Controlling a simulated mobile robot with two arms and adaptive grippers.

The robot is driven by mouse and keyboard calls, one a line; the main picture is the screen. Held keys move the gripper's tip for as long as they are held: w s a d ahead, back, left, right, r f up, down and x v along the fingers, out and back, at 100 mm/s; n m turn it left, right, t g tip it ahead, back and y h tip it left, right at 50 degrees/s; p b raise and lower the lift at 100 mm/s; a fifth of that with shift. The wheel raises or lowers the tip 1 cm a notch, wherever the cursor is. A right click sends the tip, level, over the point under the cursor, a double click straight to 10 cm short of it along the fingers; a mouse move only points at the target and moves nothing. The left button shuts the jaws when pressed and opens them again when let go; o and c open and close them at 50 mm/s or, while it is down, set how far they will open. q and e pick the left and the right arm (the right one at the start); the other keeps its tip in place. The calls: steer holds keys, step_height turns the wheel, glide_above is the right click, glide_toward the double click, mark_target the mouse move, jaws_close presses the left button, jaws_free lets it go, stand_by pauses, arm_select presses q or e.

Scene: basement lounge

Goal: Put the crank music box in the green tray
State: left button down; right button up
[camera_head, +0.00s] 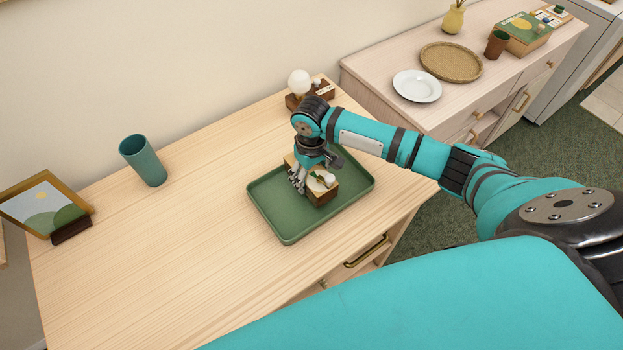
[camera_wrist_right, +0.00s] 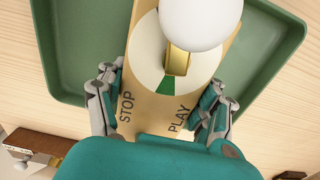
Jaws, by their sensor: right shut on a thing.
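The crank music box (camera_head: 325,195) is a small wooden box with a white disc, a white ball knob and a green mark. In the right wrist view the box (camera_wrist_right: 150,120) shows the words STOP and PLAY. My right gripper (camera_head: 308,178) comes down over it, its fingers on both sides of the box and shut on it. The green tray (camera_head: 284,236) lies on the wooden table; the box is within its rim, but I cannot tell whether it touches the tray floor. The tray also shows in the right wrist view (camera_wrist_right: 75,55). My left gripper is not in view.
A white globe on a wooden block (camera_head: 299,82) stands close behind the tray. A green cup (camera_head: 143,160) and a framed picture (camera_head: 45,206) stand left on the table. A side cabinet holds a white plate (camera_head: 417,86) and a woven tray (camera_head: 451,62). The table's front left is clear.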

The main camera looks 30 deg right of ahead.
mark_target(311, 172)
steer(key=shift+s+f, duration=0.1)
steer(key=shift+f, duration=1.15)
steer(key=o, duration=1.5)
steer(key=shift+f, duration=0.1)
steer(key=shift+o, duration=0.2)
step_height(311, 172, up, 12)
steer(key=shift+a+r+b, duration=0.1)
steer(key=shift+r+b, duration=0.05)
steer(key=shift+b, duration=0.35)
steer(key=shift+s, duration=0.1)
